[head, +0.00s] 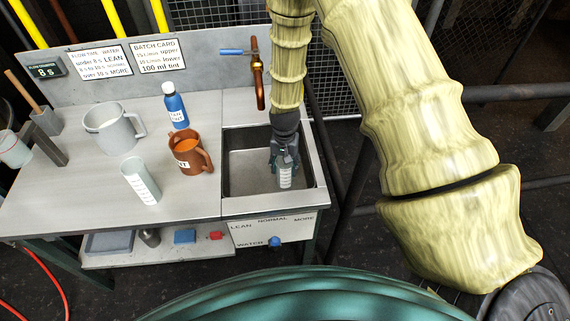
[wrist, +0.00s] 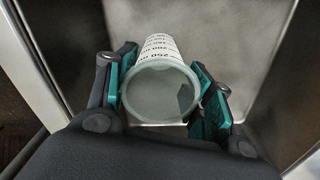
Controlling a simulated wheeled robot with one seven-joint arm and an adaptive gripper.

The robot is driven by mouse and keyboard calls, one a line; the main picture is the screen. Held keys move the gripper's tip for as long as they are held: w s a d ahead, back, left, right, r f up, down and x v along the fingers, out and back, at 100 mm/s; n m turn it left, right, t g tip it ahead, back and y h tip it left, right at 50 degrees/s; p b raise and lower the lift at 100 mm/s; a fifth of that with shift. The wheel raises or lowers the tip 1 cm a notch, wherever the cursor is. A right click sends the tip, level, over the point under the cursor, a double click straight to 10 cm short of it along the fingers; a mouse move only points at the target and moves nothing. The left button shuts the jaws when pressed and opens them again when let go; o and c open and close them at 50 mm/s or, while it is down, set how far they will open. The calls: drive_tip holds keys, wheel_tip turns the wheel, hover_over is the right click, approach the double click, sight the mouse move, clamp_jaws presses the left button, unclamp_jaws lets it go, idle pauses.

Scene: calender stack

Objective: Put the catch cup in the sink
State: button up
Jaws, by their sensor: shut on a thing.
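The catch cup, a clear graduated cup with dark markings, is upright or nearly so inside the sink; it shows in the head view (head: 285,180) and the wrist view (wrist: 160,95). My gripper (head: 284,160) points down into the sink and is shut around the cup, with green finger pads on both sides of it in the wrist view (wrist: 165,95). The cup's open mouth faces my wrist camera and its inside looks empty. The grey sink (head: 238,180) has a metal rim around it. I cannot tell whether the cup's base touches the sink floor.
A copper tap (head: 258,80) stands at the sink's back edge. Left on the bench (head: 75,185) are a white jug (head: 110,128), a brown mug (head: 188,155), a blue bottle (head: 175,105) and another graduated cup (head: 140,182). The sink's left side is clear.

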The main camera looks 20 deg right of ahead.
drive_tip(key=shift+f, duration=0.1)
drive_tip(key=o, duration=1.1)
wheel_tip(320, 180, up, 12)
drive_tip(key=b, duration=0.1)
drive_tip(key=shift+b, duration=0.3)
